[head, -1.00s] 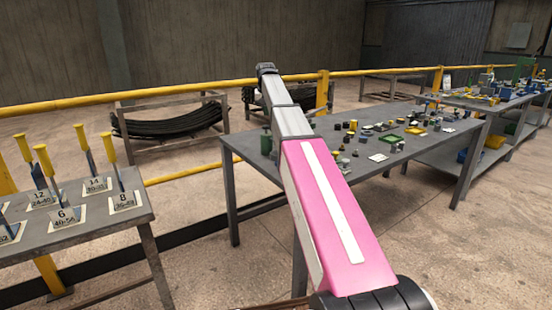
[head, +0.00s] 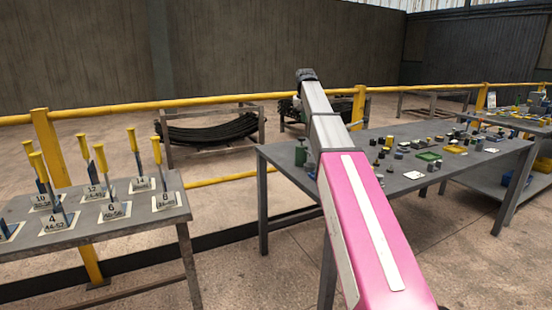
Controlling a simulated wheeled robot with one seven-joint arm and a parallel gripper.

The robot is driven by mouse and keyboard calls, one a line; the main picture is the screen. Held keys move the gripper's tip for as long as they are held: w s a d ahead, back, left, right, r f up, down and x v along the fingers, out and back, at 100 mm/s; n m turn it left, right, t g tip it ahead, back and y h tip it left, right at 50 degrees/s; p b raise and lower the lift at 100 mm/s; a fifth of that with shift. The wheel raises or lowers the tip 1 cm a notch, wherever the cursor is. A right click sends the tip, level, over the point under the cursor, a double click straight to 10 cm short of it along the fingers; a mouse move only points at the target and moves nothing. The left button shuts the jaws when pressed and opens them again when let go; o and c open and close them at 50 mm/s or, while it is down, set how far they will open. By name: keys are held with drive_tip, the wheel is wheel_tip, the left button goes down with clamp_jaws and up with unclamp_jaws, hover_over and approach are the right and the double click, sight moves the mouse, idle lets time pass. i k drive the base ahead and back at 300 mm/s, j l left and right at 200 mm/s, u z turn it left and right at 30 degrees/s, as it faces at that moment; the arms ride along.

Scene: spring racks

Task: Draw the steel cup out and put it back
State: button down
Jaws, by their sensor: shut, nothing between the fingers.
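I cannot make out the steel cup with certainty. Several small dark, grey and coloured items stand on the long grey table (head: 478,172). One grey-green upright cylinder (head: 300,152) stands near its left end, too small to tell what it is. My arm, pink and grey, rises from the bottom right across the table's left part and hides some of it. It ends in a dark part at the upper middle, where no fingers can be made out. My gripper is not visible.
A grey stand (head: 120,224) at left holds several yellow-handled tools beside number cards. A yellow rail (head: 115,108) runs behind the tables. Racks with dark curved springs (head: 208,131) stand behind it. Another loaded table (head: 520,124) is at far right. Bare floor (head: 230,285) lies in front.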

sight(310, 168)
drive_tip(key=k, duration=0.9)
